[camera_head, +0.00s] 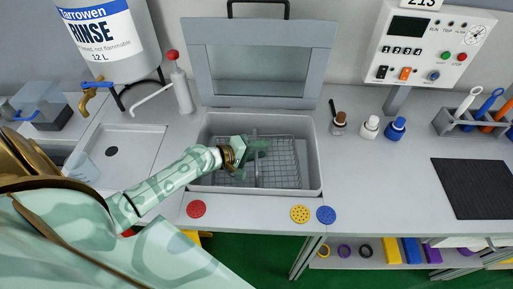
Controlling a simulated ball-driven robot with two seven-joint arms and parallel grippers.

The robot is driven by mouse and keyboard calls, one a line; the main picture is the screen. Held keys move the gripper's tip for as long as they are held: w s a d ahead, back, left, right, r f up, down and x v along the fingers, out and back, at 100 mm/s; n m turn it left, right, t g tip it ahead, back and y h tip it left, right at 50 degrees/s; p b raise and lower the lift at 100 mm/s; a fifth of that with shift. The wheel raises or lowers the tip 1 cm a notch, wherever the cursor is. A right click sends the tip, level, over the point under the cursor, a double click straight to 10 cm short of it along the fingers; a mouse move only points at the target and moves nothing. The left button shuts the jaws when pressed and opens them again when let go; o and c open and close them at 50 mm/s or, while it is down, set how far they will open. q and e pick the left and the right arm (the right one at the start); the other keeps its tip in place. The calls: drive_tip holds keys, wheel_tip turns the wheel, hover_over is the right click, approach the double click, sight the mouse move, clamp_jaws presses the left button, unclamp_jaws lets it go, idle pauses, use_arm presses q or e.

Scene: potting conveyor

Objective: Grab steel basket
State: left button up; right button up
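The steel basket (284,172) is a wire-mesh basket. It sits inside a grey open tank (311,150) in the middle of the bench. My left arm reaches in from the lower left. My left gripper (256,154) is over the left part of the basket and hides some of its mesh and left side. I cannot tell whether the fingers touch the basket wire, or whether they are open or shut. My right gripper is not in view.
The tank's windowed lid (258,70) stands raised behind it. A rinse container (108,38) and a white wash bottle (181,90) stand to the left. Small bottles (369,127), a control box (430,45), a tool holder (470,122) and a black mat (474,188) are to the right.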

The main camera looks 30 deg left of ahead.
use_arm(q)
drive_tip(key=shift+w+d+f, duration=0.1)
drive_tip(key=shift+w+d, duration=0.05)
drive_tip(key=shift+w, duration=0.05)
clamp_jaws()
drive_tip(key=shift+s, duration=0.1)
idle(1.2)
